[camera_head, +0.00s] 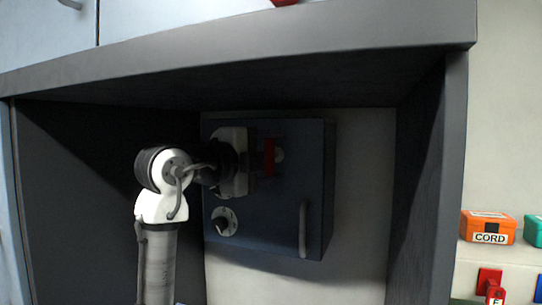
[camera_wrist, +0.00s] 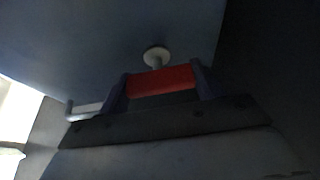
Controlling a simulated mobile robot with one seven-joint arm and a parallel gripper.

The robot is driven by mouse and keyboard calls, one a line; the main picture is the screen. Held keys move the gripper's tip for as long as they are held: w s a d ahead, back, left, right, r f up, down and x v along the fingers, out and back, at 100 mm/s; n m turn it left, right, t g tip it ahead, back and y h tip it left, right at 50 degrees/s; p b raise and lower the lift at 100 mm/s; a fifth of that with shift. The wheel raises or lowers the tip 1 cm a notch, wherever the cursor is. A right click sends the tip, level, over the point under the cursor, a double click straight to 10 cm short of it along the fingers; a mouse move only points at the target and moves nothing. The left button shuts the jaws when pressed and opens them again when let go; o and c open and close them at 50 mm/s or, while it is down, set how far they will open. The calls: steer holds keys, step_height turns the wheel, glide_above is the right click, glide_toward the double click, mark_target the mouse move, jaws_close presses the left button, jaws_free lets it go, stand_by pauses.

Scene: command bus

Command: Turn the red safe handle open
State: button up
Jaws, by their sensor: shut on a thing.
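The dark blue safe (camera_head: 285,222) stands inside a dark recess, and its door looks shut. The red safe handle (camera_head: 271,157) is on the upper part of the door, partly hidden by my gripper (camera_head: 262,160) in the head view. In the wrist view the red handle (camera_wrist: 160,80) lies between the two fingers of my gripper (camera_wrist: 158,82), one at each end of the red part. My gripper is shut on it. A round pale hub (camera_wrist: 156,56) joins the handle to the door.
A round dial (camera_head: 223,222) and a grey vertical pull bar (camera_head: 303,230) are on the safe door below. A thick shelf edge (camera_head: 240,45) overhangs the recess, with a side wall (camera_head: 428,180) at right. An orange CORD box (camera_head: 488,227) sits outside, at right.

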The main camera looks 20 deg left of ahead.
stand_by(0.4)
steer(key=o, duration=1)
steer(key=shift+s, duration=0.1)
steer(key=b+v, duration=0.4)
steer(key=v, duration=0.9)
steer(key=shift+s+a+b, duration=0.25)
steer(key=shift+s+b, duration=0.05)
steer(key=shift+s, duration=0.05)
